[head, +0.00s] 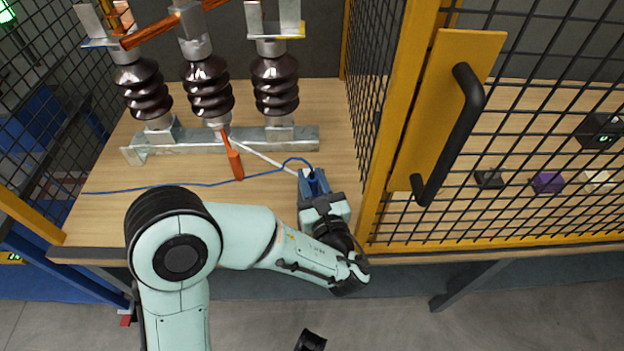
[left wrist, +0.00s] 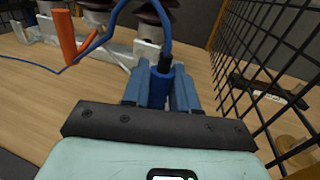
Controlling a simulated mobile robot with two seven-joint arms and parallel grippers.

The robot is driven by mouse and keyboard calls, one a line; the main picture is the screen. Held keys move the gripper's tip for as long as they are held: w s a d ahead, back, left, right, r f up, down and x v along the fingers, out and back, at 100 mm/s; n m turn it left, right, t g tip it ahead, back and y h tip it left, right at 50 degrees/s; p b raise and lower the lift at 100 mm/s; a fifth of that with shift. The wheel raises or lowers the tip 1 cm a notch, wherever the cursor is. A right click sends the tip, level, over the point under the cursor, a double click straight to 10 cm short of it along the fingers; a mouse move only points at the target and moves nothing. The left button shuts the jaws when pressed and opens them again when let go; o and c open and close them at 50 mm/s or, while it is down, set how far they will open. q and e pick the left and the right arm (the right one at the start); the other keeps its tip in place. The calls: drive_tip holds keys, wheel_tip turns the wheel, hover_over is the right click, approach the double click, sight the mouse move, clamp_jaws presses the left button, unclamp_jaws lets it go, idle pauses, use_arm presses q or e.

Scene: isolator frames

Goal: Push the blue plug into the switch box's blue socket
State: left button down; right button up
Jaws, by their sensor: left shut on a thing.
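My left gripper (head: 313,183) is shut on the blue plug (left wrist: 158,88), above the wooden bench near its front edge. In the left wrist view the plug sits between the two blue fingers (left wrist: 160,92), with its black cable end toward the top. The blue cable (head: 190,186) loops from the plug and runs left across the bench. In the head view the fingers and my wrist hide most of the plug. I cannot make out the switch box or its blue socket in either view.
Several dark insulators (head: 207,90) stand on a metal rail (head: 220,143) at the back left. A yellow-framed mesh door (head: 400,110) with a black handle (head: 455,135) stands close right of my gripper. Small blocks, one purple (head: 548,182), lie behind mesh.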

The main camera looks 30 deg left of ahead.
use_arm(q)
drive_tip(key=shift+f+b, duration=0.9)
drive_tip(key=shift+f, duration=0.55)
use_arm(e)
drive_tip(key=shift+f, duration=1.1)
use_arm(q)
drive_tip(key=c, duration=0.8)
unclamp_jaws()
use_arm(e)
drive_tip(key=shift+w, duration=0.1)
use_arm(q)
drive_tip(key=p+v, duration=0.1)
drive_tip(key=v, duration=1.2)
drive_tip(key=shift+d, duration=0.2)
use_arm(e)
drive_tip(key=shift+r, duration=0.75)
use_arm(q)
drive_tip(key=shift+s+r, duration=0.1)
